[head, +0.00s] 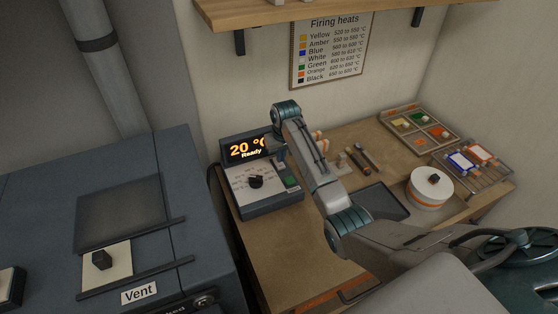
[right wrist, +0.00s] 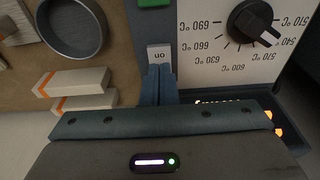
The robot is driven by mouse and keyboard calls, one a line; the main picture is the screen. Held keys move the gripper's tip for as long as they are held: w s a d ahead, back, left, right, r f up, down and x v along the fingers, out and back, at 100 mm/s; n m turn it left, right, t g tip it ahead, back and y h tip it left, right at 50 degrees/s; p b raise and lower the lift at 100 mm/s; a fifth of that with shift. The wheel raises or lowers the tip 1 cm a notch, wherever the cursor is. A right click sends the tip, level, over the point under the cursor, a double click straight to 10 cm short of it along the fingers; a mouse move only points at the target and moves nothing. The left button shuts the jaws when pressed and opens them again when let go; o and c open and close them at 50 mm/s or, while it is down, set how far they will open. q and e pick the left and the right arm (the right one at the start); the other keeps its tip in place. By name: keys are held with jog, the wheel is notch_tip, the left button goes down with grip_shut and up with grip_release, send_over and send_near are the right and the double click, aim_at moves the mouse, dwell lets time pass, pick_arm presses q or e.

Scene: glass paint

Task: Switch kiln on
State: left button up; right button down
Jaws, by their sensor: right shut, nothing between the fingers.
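The kiln controller (head: 268,203) stands on the workbench beside the kiln, its display (head: 245,150) reading "20 °C Ready". Its black dial (head: 256,181) also shows in the right wrist view (right wrist: 252,20). A white switch (right wrist: 158,55) marked "on" sits beside the dial panel, with a green part (right wrist: 155,3) further along the same strip. My right gripper (head: 281,157) is over the controller's right side. In the right wrist view its shut, empty fingers (right wrist: 159,80) point at the "on" switch; I cannot tell whether they touch it. My left gripper is out of view.
The dark kiln (head: 205,215) fills the left, with a vent slider (head: 102,260). Right of my arm are a dark tray (head: 385,202), a white round pot (head: 430,190), a rack (head: 470,168) and a sample tray (head: 405,118). A shelf (head: 290,12) hangs above.

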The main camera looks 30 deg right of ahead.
aim_at(281, 166)
jog(key=shift+r, duration=2.65)
